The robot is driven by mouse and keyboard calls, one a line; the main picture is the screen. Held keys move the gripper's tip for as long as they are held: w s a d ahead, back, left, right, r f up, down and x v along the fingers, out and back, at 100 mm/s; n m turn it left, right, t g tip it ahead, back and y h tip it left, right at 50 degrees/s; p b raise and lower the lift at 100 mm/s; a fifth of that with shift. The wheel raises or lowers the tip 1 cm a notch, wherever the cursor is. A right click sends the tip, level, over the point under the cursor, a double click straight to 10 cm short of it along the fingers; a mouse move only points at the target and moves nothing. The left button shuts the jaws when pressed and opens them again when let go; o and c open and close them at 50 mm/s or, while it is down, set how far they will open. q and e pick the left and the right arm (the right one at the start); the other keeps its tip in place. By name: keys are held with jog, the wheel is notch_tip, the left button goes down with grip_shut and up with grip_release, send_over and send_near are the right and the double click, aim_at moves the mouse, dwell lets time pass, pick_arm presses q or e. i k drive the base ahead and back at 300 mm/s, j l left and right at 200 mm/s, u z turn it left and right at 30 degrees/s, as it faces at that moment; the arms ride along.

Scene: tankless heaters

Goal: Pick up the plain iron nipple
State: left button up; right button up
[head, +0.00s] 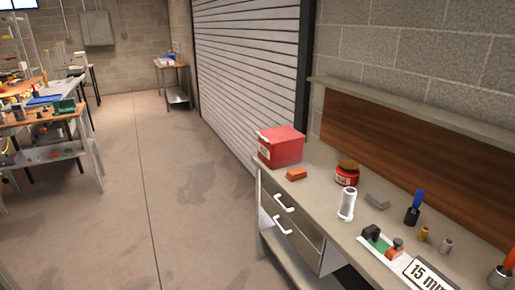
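A small plain grey cylinder (446,246), which looks like the iron nipple, stands upright on the workbench (325,178) at the right. A similar small brass-coloured fitting (424,233) stands just left of it, apart from it. A grey angled piece (377,201) lies farther back on the same bench. Neither of my grippers is in view.
Around it are a dark holder with a blue handle (413,211), a tray with green and orange parts (380,246), a "15 min" sign (430,274) and a white cylinder (347,204). A red box (281,146) stands at the far end. Floor (195,200) left of the bench is clear.

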aim_at(378, 231)
jog(key=z, duration=1.5)
